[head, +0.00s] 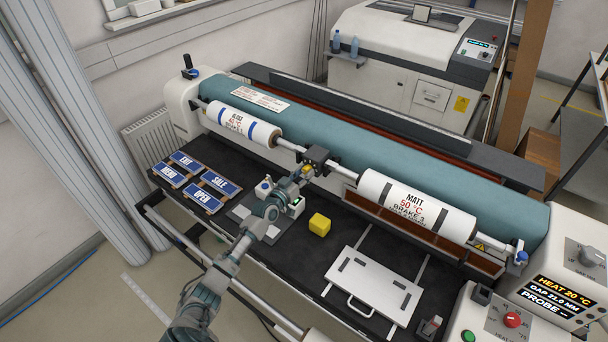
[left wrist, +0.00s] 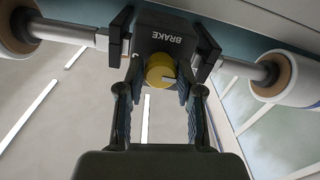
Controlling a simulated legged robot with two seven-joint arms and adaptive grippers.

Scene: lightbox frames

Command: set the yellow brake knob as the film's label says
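The yellow brake knob (left wrist: 160,71) sits on a dark block marked BRAKE (left wrist: 166,38), with a pale line on its face towards the right. In the head view the brake block (head: 318,156) is on the shaft between two film rolls. The right roll (head: 416,207) reads MATT, 50 °C, BRAKE 3; its smaller last line is unclear. The left roll (head: 244,127) reads GLOSS; its smaller print is hard to read. My left gripper (left wrist: 160,88) is open, its fingers either side of the knob with gaps showing. It reaches the block in the head view (head: 304,174). My right gripper is out of view.
A yellow cube (head: 319,225) and a white plate with a handle (head: 374,287) lie on the dark bench. Blue signs (head: 196,182) lie at its left. A display (head: 558,300) reads HEAT 20 °C beside a red knob (head: 512,319).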

